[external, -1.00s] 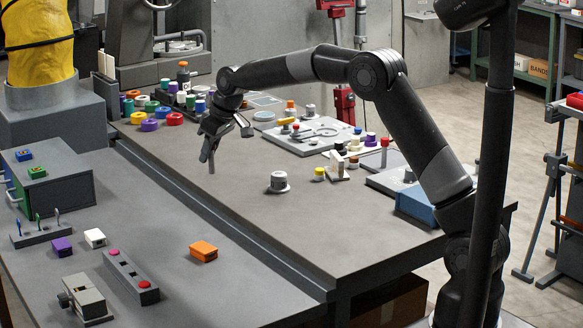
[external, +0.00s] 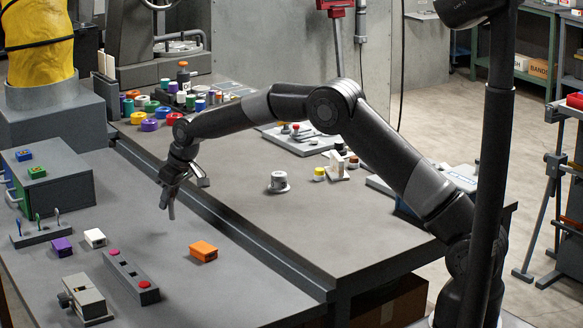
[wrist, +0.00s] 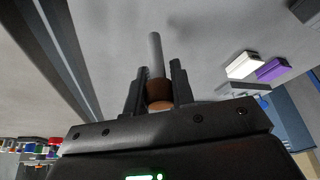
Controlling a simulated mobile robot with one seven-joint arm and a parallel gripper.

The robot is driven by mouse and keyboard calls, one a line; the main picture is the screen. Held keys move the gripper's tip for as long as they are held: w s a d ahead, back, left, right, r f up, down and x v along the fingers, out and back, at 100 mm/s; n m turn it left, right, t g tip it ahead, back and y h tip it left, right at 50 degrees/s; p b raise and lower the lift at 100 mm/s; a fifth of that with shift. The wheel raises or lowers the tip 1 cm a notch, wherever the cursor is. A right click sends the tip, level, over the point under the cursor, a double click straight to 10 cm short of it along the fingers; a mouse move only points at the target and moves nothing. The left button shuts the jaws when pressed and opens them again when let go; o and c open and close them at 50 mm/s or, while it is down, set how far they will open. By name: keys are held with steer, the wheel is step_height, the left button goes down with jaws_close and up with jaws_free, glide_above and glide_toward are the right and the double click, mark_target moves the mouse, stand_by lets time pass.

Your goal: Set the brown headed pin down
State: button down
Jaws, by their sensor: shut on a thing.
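My gripper (external: 168,195) hangs above the left grey worktop (external: 160,254), fingers pointing down. In the wrist view my gripper (wrist: 158,72) is shut on the brown headed pin. The pin's round brown head (wrist: 159,94) is between the fingers, and its grey shank (wrist: 155,52) sticks out past the fingertips. In the external view the pin's shank (external: 171,212) shows below the fingers, apart from the surface; its head is hidden there.
Standing near are an orange block (external: 203,251), a white block (external: 95,238), a purple block (external: 61,247) and a grey bar with red knobs (external: 130,275). A raised ledge (external: 215,224) separates the worktops.

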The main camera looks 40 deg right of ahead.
mark_target(170, 209)
steer(key=shift+f, duration=1.55)
steer(key=c, duration=1.2)
jaws_free()
steer(key=shift+f, duration=0.15)
steer(key=shift+c, duration=0.2)
